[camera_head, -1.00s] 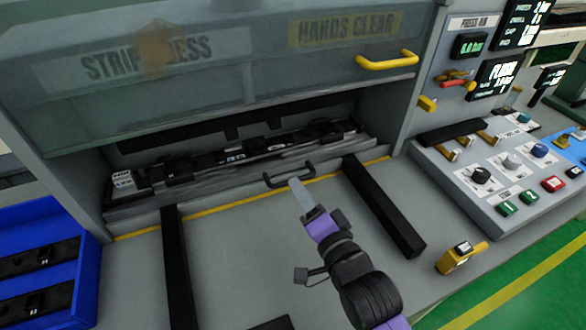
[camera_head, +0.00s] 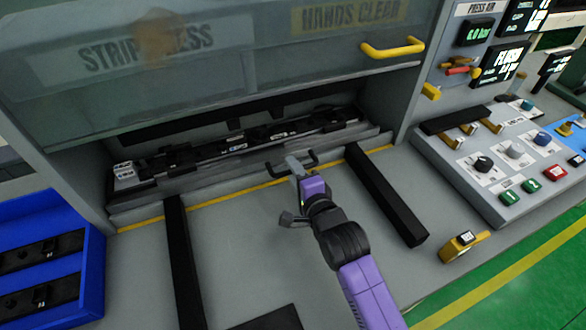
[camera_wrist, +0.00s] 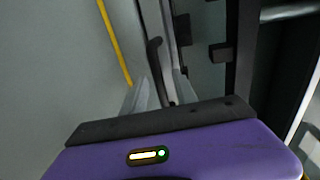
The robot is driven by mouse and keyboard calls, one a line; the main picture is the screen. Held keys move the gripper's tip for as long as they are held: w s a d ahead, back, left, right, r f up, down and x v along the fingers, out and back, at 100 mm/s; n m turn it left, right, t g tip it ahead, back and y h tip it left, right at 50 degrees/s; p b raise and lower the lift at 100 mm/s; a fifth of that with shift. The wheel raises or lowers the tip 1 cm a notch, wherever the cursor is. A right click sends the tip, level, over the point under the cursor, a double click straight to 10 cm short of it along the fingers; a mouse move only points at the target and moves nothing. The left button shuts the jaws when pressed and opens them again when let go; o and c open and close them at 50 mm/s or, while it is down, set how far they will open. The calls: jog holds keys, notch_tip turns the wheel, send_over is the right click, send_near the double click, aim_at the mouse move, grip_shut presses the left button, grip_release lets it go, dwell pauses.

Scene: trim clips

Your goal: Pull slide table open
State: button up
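The slide table (camera_head: 190,181) is a grey tray under the press. It carries a black strip with several dark parts. Its black U-shaped handle (camera_head: 312,159) sticks out from the front edge, and the handle also shows in the wrist view (camera_wrist: 154,55). Whether either finger touches the handle I cannot tell.
Two black rails (camera_head: 384,195) (camera_head: 182,260) run forward along the grey bench. A raised clear guard with a yellow handle (camera_head: 392,48) hangs above. A blue bin (camera_head: 95,275) stands left, a control panel (camera_head: 470,188) right, and a small yellow device (camera_head: 463,246) sits on the bench edge.

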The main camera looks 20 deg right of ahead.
jog(key=shift+w, duration=0.2)
grip_shut()
jog(key=shift+f, duration=0.1)
dwell(1.3)
